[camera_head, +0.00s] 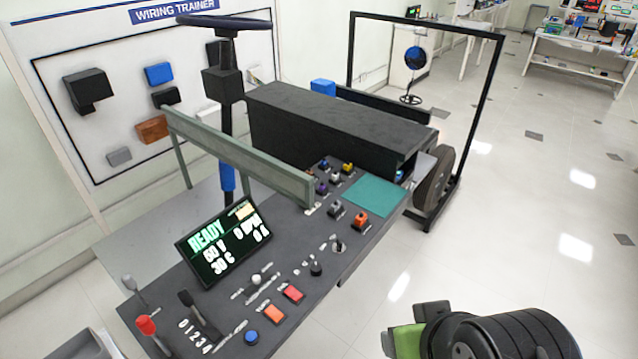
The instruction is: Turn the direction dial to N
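The control panel (215,300) is a dark grey bench top with several controls and small white labels, too small to read. A small black knob (316,268) stands upright near its right edge. A control with a pale top (257,281) stands in the middle, beside white markings. I cannot tell for sure which of these is the direction dial, nor where it points. My gripper (418,328), black with a green part, shows at the bottom right, over the floor and apart from the panel. Its fingers are not clear enough to tell open from shut.
A display (222,242) reading READY stands on the panel. Red (293,293), orange (273,314) and blue (251,337) buttons and a red-topped lever (147,326) are near the front. A steering wheel (224,24) and a long black box (335,125) rise behind.

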